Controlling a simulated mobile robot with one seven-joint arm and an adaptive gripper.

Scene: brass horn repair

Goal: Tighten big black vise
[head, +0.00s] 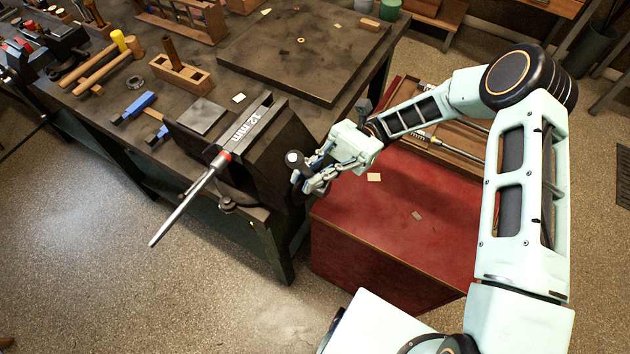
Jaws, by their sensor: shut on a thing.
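The big black vise (277,146) stands at the front right corner of the workbench. A grey bar marked "12 mm" (250,125) lies along its top, with a red ring and a steel rod (185,203) sticking out towards the front left. The vise's black handle (294,158) with a pale round end shows at its right side. My gripper (308,178) reaches in from the right and is shut on this handle. The fingers hide part of the handle, and the gap between the vise jaws is hard to make out.
The dark workbench (215,75) carries mallets (108,65), blue-handled tools (137,106), a wooden block (182,72) and a large flat board (300,45). A red cabinet (400,215) stands under my arm, close right of the vise. The floor in front is clear.

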